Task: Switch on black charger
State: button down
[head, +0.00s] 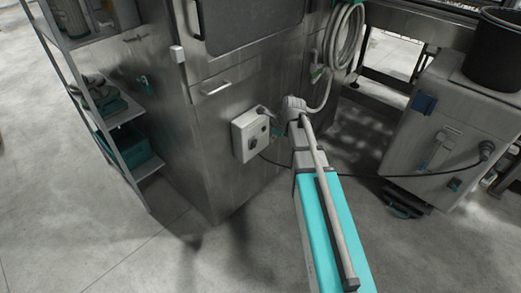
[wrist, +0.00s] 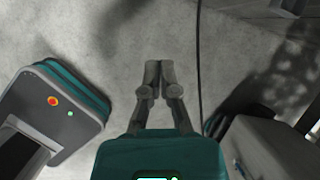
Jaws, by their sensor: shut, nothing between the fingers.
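I cannot pick out a black charger for certain. A pale grey box (head: 250,135) with a dark round knob is mounted low on the steel cabinet. A grey wheeled unit (head: 445,135) with a blue part and small controls on its front stands at the right; its edge also shows in the wrist view (wrist: 270,150). A black cable (head: 340,174) runs from near the box to the unit, and crosses the floor in the wrist view (wrist: 198,60). My gripper (wrist: 159,68) is shut and empty, pointing over bare floor. In the head view my arm hides it.
The steel cabinet (head: 190,150) fills the middle, with a coiled hose (head: 343,38) on its side. A shelf rack (head: 95,125) with teal items stands left. A dark bucket (head: 497,50) sits on the grey unit. The floor in front is clear.

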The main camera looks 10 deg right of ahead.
aim_at(254, 145)
jog(key=shift+w+d+f+m+t+b, duration=0.15)
jog(key=shift+w+d+f+m+b, duration=0.15)
jog(key=shift+w+f+m+b, duration=0.45)
jog(key=shift+w+d+f+m+t+b, duration=0.15)
jog(key=shift+w+d+f+m, duration=0.2)
jog(key=shift+w+m, duration=0.55)
jog(key=shift+s+a+f+m, duration=0.15)
jog(key=shift+s+m, duration=0.05)
jog(key=shift+m, duration=0.05)
jog(key=w+a+f+b, duration=0.4)
jog(key=w+f+b, duration=0.2)
jog(key=f+b, duration=0.2)
jog(key=shift+w+a, duration=0.3)
jog(key=shift+a, duration=0.1)
jog(key=shift+d, duration=0.15)
